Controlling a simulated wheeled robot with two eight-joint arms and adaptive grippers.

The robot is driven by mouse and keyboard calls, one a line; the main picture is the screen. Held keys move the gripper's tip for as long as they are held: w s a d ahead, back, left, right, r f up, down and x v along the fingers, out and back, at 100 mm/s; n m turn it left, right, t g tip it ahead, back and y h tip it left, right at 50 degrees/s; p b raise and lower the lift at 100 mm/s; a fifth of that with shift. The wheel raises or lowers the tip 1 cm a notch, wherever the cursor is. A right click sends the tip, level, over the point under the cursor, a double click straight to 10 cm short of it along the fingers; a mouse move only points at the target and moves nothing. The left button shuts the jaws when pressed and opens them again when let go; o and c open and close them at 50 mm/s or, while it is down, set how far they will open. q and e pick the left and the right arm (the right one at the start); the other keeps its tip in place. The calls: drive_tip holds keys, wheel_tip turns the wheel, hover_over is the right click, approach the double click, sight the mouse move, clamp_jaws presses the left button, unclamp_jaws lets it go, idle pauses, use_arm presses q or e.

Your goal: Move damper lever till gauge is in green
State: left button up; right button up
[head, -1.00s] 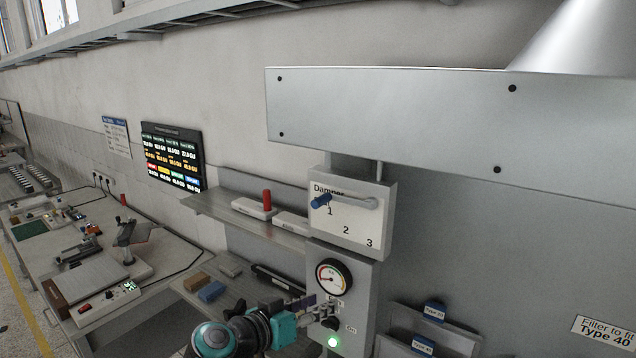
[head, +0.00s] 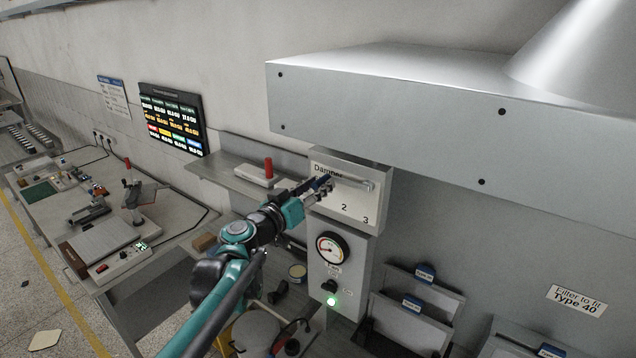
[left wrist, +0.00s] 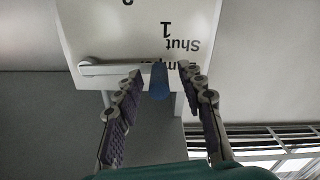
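The damper box (head: 352,212) carries a grey lever (head: 350,181) that lies near level, its blue-knobbed end at the left by position 1, marked "Shut". In the left wrist view the blue knob (left wrist: 158,82) sits between the fingers of my left gripper (left wrist: 158,72), with a gap on each side. My left gripper (head: 320,186) is open at the knob in the head view and partly covers it. The round gauge (head: 332,248) is below the box; its needle seems to point to the lower left, at the red part. My right gripper is not in view.
A large metal hood (head: 390,105) overhangs just above the damper box. A shelf (head: 235,175) with a red-handled item is to the left.

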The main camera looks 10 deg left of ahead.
use_arm(q)
drive_tip(key=shift+w+d, duration=0.15)
drive_tip(key=shift+c, duration=0.2)
clamp_jaws()
drive_tip(key=f+n+b, duration=0.3)
drive_tip(key=shift+d+f+n, duration=0.1)
drive_tip(key=shift+d+n, duration=0.2)
drive_tip(key=shift+o, duration=0.2)
unclamp_jaws()
